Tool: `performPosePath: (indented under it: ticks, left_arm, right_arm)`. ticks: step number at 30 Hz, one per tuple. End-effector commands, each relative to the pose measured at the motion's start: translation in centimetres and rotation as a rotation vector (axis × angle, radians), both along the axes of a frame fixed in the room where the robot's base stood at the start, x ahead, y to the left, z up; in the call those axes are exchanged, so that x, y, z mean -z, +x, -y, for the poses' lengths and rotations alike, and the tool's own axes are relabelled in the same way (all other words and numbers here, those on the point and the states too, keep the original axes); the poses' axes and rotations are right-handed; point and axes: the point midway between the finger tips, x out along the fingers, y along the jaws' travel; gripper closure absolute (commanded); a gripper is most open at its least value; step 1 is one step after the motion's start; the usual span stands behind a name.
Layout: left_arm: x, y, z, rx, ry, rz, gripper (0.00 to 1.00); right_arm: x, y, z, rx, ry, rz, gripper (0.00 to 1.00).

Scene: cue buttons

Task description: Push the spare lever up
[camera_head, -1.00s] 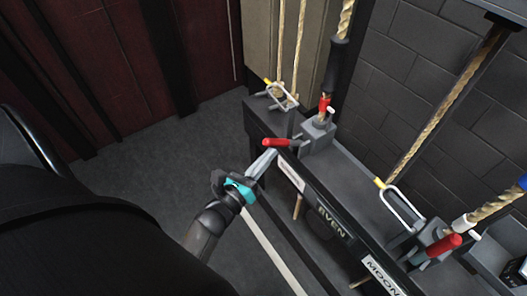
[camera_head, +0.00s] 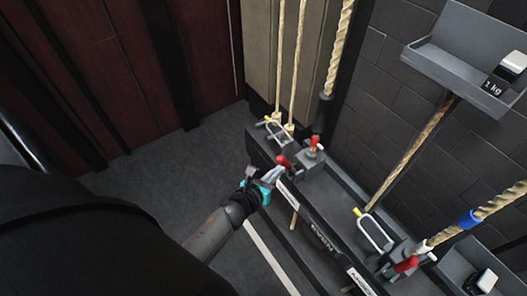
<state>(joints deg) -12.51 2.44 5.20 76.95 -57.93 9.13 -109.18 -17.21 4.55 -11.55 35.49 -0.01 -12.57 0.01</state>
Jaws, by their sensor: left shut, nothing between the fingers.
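A lever with a red handle (camera_head: 285,161) sits on the far lock of the dark rail, its handle sticking out to the left. A white label (camera_head: 285,192) on the rail front below it is too small to read, so I cannot confirm it is the spare lever. My left gripper (camera_head: 276,172), with teal parts at its base, is shut and empty. Its fingertips are at the underside of the red handle, close or touching; I cannot tell which. My right gripper is not in view.
A second red-handled lever (camera_head: 406,264) is nearer, at the lower right. Wire loops with yellow ends, one of them a near loop (camera_head: 375,232), stand by the ropes. A grey tray (camera_head: 465,62) with a 1 kg weight (camera_head: 504,75) is at upper right. The floor left is clear.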

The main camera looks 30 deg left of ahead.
Motion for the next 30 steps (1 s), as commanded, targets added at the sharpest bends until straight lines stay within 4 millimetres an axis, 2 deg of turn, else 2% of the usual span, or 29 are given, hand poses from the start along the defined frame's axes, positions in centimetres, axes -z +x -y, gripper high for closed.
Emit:
performPosePath:
  ticks: [1, 12, 24, 30]
  left_arm:
    - [-0.8, 0.3, 0.1, 0.002, 0.009, -0.014, 1.0]
    - [-1.7, 1.6, 0.5, 0.003, 0.06, -0.129, 1.0]
    - [-2.2, 2.8, 1.1, -0.001, 0.097, -0.233, 1.0]
    - [-2.5, 3.4, 1.5, -0.003, 0.091, -0.231, 1.0]
  right_arm:
    - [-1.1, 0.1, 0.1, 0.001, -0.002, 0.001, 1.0]
    - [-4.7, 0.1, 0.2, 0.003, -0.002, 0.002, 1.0]
    - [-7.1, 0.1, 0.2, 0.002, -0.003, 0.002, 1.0]
    - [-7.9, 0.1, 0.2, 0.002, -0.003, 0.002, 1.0]
